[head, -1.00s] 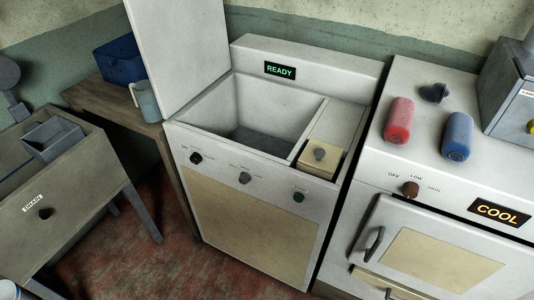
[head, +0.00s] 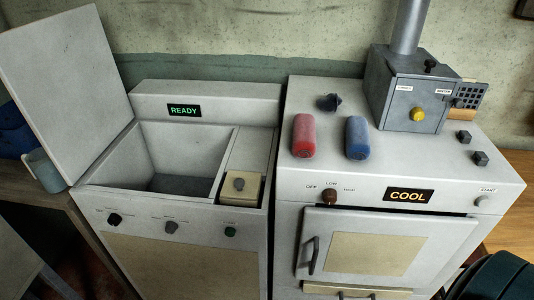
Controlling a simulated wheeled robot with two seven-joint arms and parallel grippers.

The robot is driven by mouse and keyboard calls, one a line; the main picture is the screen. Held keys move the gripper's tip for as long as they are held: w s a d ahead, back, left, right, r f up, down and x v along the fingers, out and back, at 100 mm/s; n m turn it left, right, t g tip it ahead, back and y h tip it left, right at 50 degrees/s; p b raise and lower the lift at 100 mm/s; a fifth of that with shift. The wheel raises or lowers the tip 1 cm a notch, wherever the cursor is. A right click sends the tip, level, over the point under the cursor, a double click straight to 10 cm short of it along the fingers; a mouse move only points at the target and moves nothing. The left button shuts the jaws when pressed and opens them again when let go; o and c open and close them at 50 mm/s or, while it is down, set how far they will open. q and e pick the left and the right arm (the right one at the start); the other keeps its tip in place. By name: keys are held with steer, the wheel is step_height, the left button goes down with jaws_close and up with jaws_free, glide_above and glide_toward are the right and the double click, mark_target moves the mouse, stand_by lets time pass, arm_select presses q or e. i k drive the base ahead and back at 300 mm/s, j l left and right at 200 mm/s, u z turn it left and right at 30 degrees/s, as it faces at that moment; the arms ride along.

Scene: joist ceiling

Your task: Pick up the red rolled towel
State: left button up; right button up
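The red rolled towel (head: 304,136) lies on the white top of the oven-like machine (head: 263,190), near its left edge. It is a short rounded roll, its length running front to back. A blue rolled towel (head: 357,138) lies just right of it, with a gap between them. Neither of my grippers shows in the head view.
A dark knob-like object (head: 328,102) sits behind the towels. A grey metal box with a pipe (head: 403,88) stands at the back right, and small dark blocks (head: 480,158) lie right of it. Left is an open-lidded washer (head: 185,228) reading READY.

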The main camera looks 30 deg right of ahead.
mark_target(304, 145)
steer(key=k+l+z, duration=0.2)
steer(key=l+z, duration=0.15)
steer(key=l, duration=0.25)
steer(key=k+l+z, duration=0.1)
steer(key=l+z, duration=0.25)
steer(key=l, duration=0.3)
steer(key=l+z, duration=0.35)
steer(key=l, duration=0.3)
steer(key=k, duration=0.05)
